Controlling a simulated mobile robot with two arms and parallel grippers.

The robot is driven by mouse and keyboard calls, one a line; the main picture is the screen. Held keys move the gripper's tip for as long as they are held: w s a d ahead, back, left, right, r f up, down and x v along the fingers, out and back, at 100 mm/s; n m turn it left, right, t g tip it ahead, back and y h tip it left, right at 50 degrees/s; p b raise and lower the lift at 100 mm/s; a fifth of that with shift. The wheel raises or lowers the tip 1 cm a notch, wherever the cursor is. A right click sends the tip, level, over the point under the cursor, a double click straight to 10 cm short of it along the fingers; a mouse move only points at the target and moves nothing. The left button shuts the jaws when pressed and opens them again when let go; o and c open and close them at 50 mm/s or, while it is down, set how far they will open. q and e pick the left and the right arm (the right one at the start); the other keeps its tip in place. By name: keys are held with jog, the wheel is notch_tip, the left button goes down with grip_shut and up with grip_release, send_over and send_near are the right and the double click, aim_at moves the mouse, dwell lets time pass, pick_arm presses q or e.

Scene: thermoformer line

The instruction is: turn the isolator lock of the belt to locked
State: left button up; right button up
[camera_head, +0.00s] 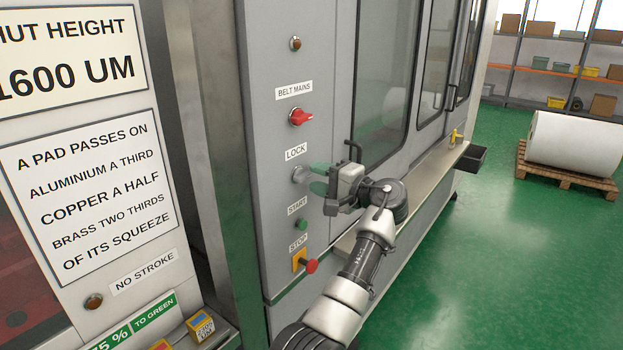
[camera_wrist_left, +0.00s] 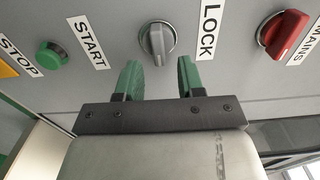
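The isolator lock is a grey rotary knob (camera_wrist_left: 157,42) beside the LOCK label (camera_wrist_left: 209,30) on the grey panel. In the head view the knob (camera_head: 299,174) shows just left of my gripper's fingertips. My left gripper (camera_wrist_left: 158,80) has two green fingers, open and apart, pointing at the panel. The knob lies between and just beyond the fingertips in the wrist view, and I cannot tell whether they touch it. In the head view the left gripper (camera_head: 314,179) reaches the panel from the right. My right gripper is not in view.
The red BELT MAINS switch (camera_head: 300,117) sits above the lock. The green START button (camera_head: 302,224) and red STOP button (camera_head: 311,266) sit below it. A ledge (camera_head: 430,165) runs along the machine to the right. Green floor lies open beyond.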

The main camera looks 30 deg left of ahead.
pick_arm(q)
jog(key=d+b, duration=0.2)
jog(key=d, duration=0.6)
jog(key=shift+s+d, duration=0.2)
jog(key=shift+s, duration=0.15)
